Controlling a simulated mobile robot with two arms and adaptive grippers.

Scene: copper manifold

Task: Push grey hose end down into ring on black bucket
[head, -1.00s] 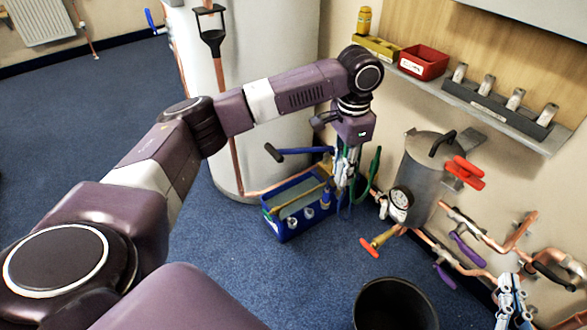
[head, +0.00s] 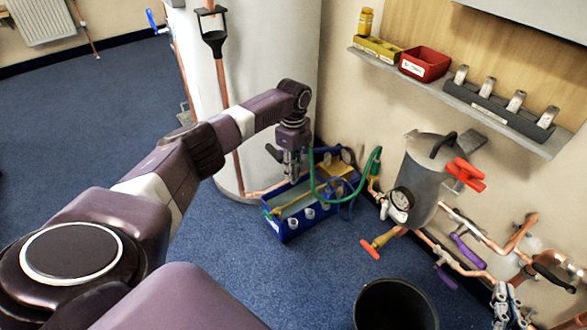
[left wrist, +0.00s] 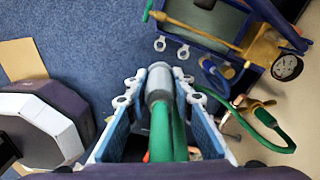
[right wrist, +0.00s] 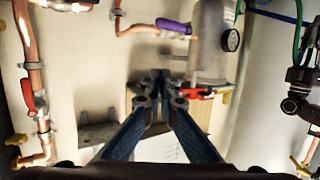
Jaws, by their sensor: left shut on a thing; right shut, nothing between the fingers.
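The black bucket (head: 395,304) stands on the floor at the bottom of the head view, partly cut off; I cannot make out a ring on it. My left gripper (head: 291,172) is above the blue tool tray, well behind and left of the bucket. In the left wrist view my left gripper (left wrist: 160,92) is shut on the grey hose end (left wrist: 160,80), with the green hose (left wrist: 170,135) running back from it. My right gripper (head: 505,308) is at the lower right, right of the bucket. The right wrist view shows it shut and empty (right wrist: 160,88).
The blue tool tray (head: 287,231) sits on the carpet by the white cylinder (head: 270,80). A grey vessel with a gauge (head: 424,165), copper pipes (head: 470,262) and red-handled valves line the right wall. Carpet between tray and bucket is clear.

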